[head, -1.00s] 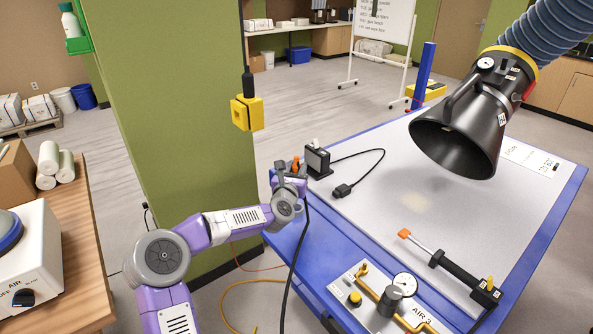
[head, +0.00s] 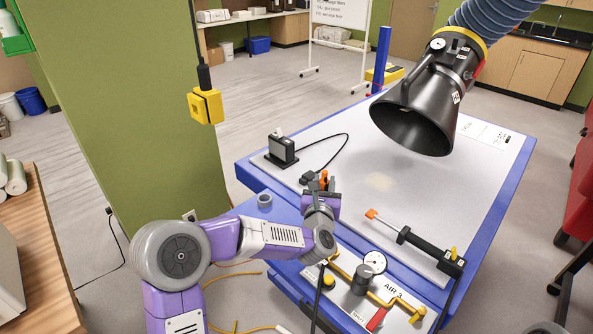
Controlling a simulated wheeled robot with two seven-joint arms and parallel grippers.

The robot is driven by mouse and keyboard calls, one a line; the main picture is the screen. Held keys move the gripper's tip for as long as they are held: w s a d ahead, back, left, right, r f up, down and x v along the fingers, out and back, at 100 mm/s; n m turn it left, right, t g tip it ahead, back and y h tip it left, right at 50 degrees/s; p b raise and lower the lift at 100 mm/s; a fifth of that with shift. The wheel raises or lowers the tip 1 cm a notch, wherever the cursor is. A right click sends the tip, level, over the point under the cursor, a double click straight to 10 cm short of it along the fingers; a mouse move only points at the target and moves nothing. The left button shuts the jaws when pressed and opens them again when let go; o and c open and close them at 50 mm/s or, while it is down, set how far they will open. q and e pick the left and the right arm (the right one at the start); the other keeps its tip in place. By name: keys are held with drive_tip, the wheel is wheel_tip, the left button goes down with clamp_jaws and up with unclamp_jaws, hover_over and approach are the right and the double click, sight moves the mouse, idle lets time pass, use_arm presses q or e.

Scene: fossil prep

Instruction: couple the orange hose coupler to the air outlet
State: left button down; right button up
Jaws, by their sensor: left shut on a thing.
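My left gripper (head: 324,184) is shut on the orange hose coupler (head: 324,176), which shows as a small orange piece at the fingertips, above the near side of the worktable. A black hose (head: 318,302) hangs below my left wrist; my wrist hides where it joins. The air panel (head: 347,318), marked AIR 3, lies at the table's near edge, with yellow pipework (head: 395,303), a round gauge (head: 375,261) and a red lever (head: 377,319). The gripper is above and left of the panel, apart from it. I cannot tell which fitting is the air outlet. My right gripper is out of view.
A black tool with an orange tip (head: 371,214) lies right of the gripper. A black boxed device (head: 282,150) with a cable stands behind it. A grey ring (head: 264,200) sits on the blue ledge. A black extraction hood (head: 413,125) hangs over the table.

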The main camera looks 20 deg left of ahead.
use_arm(q)
drive_tip(key=s+d+r+y, duration=0.1)
drive_tip(key=s+d, duration=0.6)
drive_tip(key=s, duration=0.1)
drive_tip(key=shift+s+r+n, duration=0.2)
drive_tip(key=shift+r+n, duration=0.1)
drive_tip(key=shift+n, duration=0.1)
wheel_tip(320, 180, down, 6)
drive_tip(key=b, duration=0.9)
drive_tip(key=shift+r, duration=0.1)
drive_tip(key=shift+b, duration=0.55)
